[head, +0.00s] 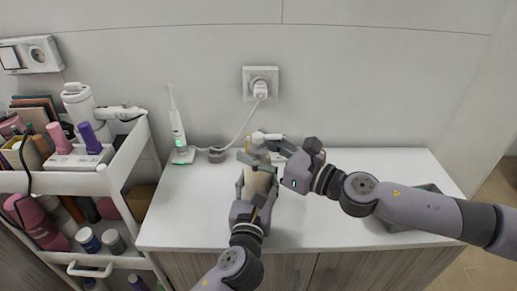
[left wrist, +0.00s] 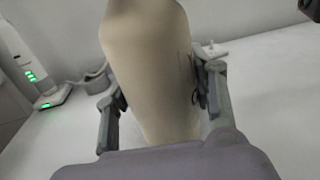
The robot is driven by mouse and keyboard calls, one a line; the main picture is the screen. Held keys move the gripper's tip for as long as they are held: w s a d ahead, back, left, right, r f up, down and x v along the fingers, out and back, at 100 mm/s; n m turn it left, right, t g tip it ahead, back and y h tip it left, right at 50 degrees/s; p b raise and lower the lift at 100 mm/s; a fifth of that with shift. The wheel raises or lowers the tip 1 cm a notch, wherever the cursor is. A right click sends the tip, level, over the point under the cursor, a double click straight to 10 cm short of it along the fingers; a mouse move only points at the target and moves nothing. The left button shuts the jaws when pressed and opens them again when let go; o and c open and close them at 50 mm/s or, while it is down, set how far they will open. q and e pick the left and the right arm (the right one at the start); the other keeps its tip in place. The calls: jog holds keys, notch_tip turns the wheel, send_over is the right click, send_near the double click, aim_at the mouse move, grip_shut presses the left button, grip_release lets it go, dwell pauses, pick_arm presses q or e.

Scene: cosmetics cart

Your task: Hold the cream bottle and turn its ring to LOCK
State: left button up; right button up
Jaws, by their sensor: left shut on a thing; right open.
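The cream bottle (head: 259,183) stands over the white counter in the head view, with my left gripper (head: 257,187) shut on its body from the front. In the left wrist view the bottle (left wrist: 150,65) fills the middle, between the two fingers of my left gripper (left wrist: 160,105). My right gripper (head: 268,147) is open and reaches in from the right at the bottle's top. The ring and its LOCK mark are mostly hidden by the right fingers and too small to read.
An electric toothbrush (head: 177,125) stands on its charger at the counter's back left, and it shows in the left wrist view too. Its cord runs to a wall socket (head: 261,84). A white cart (head: 120,165) with several cosmetics is at left. The counter's front left (head: 190,215) is clear.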

jog(key=shift+c, duration=0.5)
jog(key=c, duration=1.1)
jog(key=shift+n+g, duration=0.3)
jog(key=shift+g, duration=0.1)
jog(key=n+g+y, duration=0.2)
jog(key=g, duration=0.1)
jog(key=shift+a, duration=0.1)
jog(key=n+g, duration=0.2)
jog(key=g, duration=0.2)
jog(key=n+g+y, duration=0.1)
jog(key=n+g, duration=0.2)
jog(key=shift+w+r+g, duration=0.1)
jog(key=shift+w+g, duration=0.05)
jog(key=shift+g, duration=0.25)
jog(key=n+g+h, duration=0.1)
jog(key=n+g, duration=0.1)
jog(key=g, duration=0.2)
jog(key=n+g+h, duration=0.1)
jog(key=n+g, duration=0.2)
jog(key=g, duration=0.1)
jog(key=shift+n, duration=0.3)
jog(key=shift+g, duration=0.3)
jog(key=shift+n+g+h, duration=0.4)
jog(key=shift+n, duration=0.1)
